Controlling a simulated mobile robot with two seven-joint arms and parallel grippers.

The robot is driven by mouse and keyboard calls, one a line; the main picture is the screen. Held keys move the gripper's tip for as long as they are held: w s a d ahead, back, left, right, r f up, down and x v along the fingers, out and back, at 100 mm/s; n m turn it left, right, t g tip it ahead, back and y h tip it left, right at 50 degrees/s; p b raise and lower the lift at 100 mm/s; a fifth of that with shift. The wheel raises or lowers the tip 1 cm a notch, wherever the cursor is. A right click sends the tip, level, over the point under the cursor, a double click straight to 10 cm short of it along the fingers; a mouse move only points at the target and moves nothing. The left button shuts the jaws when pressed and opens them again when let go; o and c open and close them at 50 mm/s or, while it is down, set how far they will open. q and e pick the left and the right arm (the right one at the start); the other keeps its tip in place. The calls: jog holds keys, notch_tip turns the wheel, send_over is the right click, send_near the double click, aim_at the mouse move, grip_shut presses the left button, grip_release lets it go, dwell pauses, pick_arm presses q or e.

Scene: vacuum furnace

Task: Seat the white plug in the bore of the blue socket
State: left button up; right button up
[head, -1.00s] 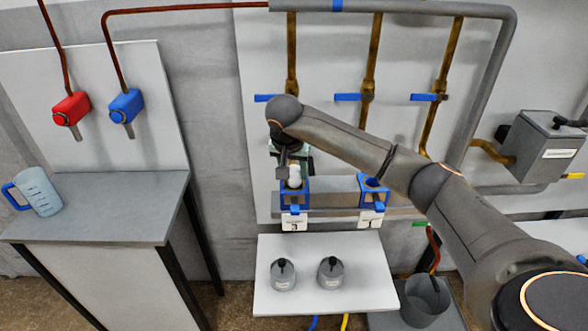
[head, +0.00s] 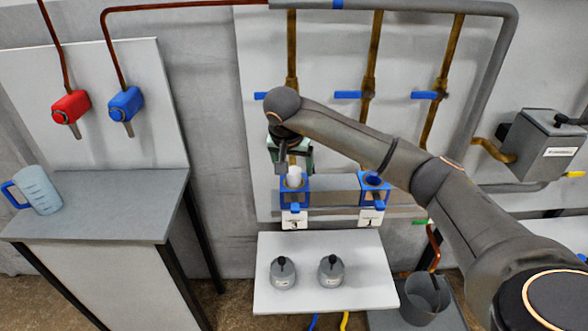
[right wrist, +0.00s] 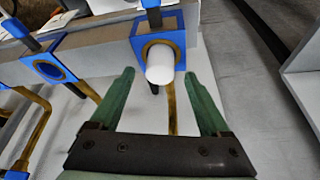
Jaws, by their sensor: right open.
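The white plug (head: 294,177) stands in the left blue socket (head: 293,198) on the rail, its upper part above the rim. In the right wrist view the plug (right wrist: 159,66) sits within the bore of the blue socket (right wrist: 181,42); how deep it is I cannot tell. My right gripper (head: 291,163) is just above and behind the plug. In the right wrist view its green fingers (right wrist: 163,95) are open, with nothing between the tips, and the plug is beyond them. My left gripper is not in view.
A second blue socket (head: 374,190) on the rail to the right has an open bore. Below, a white shelf (head: 330,299) carries two grey weights (head: 283,273). Blue-handled pipes run up the panel behind. A bench with a jug (head: 38,190) is at the left.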

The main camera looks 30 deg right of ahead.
jog(key=v, duration=1)
jog(key=shift+s+r, duration=0.15)
jog(key=shift+r, duration=0.15)
jog(key=shift+a, duration=0.15)
